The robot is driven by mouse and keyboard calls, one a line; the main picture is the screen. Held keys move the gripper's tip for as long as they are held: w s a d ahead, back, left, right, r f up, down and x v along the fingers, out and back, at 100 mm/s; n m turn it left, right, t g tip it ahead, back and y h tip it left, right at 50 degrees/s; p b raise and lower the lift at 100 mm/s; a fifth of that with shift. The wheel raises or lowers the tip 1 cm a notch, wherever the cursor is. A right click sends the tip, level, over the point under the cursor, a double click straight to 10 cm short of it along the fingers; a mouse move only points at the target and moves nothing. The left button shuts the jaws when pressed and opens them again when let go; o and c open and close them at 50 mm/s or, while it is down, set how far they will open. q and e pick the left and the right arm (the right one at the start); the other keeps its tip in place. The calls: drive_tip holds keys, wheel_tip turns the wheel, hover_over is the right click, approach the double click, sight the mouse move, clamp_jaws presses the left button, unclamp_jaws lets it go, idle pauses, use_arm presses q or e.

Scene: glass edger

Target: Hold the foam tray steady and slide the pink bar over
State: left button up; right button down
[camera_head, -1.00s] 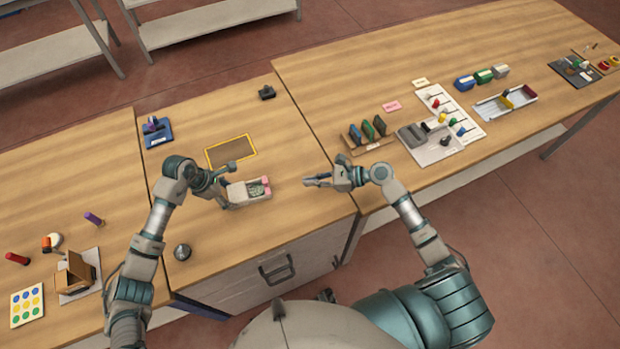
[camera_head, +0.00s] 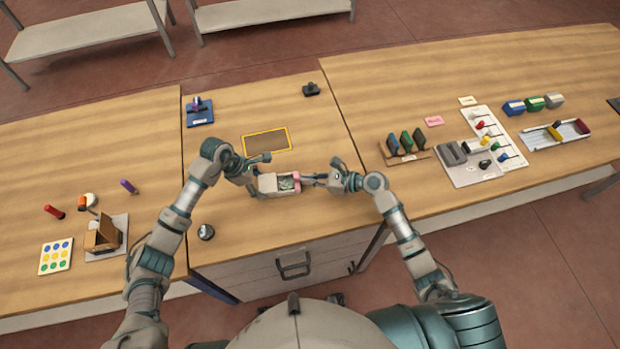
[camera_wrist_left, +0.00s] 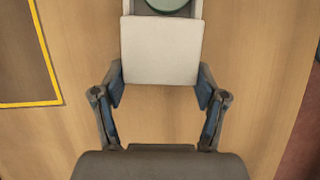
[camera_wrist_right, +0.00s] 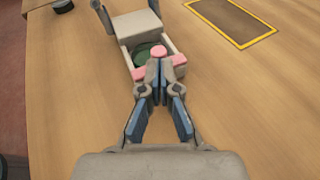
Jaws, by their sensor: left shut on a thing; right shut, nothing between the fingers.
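The pale foam tray (camera_head: 268,184) lies on the middle bench, with a white block-like cover over its left part and a round green piece (camera_wrist_right: 146,54) in its open part. The cover (camera_wrist_left: 160,50) fills much of the left wrist view. My left gripper (camera_head: 256,181) is shut on the tray's left end, one finger on each side. The pink bar (camera_wrist_right: 140,73), with a raised pink knob (camera_wrist_right: 159,50), lies across the tray's right end. My right gripper (camera_wrist_right: 158,70) is shut and empty, its tips at the bar's middle, partly hiding it. I cannot tell whether they touch.
A yellow-edged dark mat (camera_head: 267,141) lies behind the tray. A dark round object (camera_head: 206,232) sits at the front left, and a blue fixture (camera_head: 200,113) at the back left. The wooden rack (camera_head: 405,157) stands on the right bench. Bench around the tray is clear.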

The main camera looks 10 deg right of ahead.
sight(299, 185)
drive_tip(key=shift+a, duration=2.05)
use_arm(q)
drive_tip(key=shift+f, duration=0.1)
use_arm(e)
drive_tip(key=shift+s+d, duration=0.15)
drive_tip(key=shift+d, duration=0.35)
drive_tip(key=v, duration=0.8)
drive_tip(key=f+v, duration=0.1)
drive_tip(key=v, duration=0.4)
drive_tip(key=shift+d, duration=0.15)
use_arm(q)
drive_tip(key=o, duration=1.2)
